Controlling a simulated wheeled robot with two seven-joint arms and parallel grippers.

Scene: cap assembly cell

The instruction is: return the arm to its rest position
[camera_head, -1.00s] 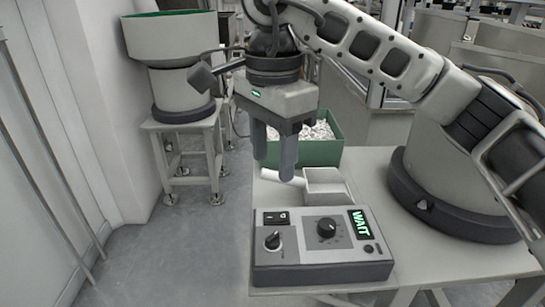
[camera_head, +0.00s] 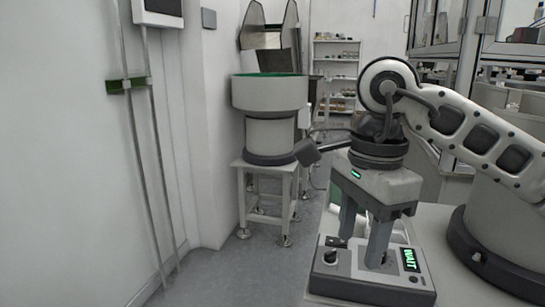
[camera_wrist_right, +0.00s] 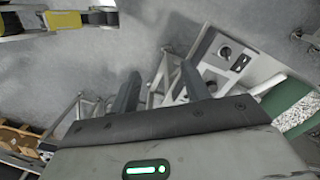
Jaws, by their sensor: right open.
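My right arm reaches in from the right in the head view. Its gripper (camera_head: 361,250) points down with two grey fingers spread apart and nothing between them. In the head view the fingers overlap the control box (camera_head: 345,287), whose display reads WAIT; I cannot tell the gap between them. In the right wrist view the open gripper (camera_wrist_right: 160,70) is empty, with floor behind it, and the control box (camera_wrist_right: 228,58) shows beyond the right finger. My left gripper is in neither view.
The table (camera_head: 436,222) carries the control box. A bowl feeder (camera_head: 270,95) on a stand is left of my gripper. A green bin (camera_wrist_right: 298,112) with pale parts is at the right of the wrist view. Open floor lies at left.

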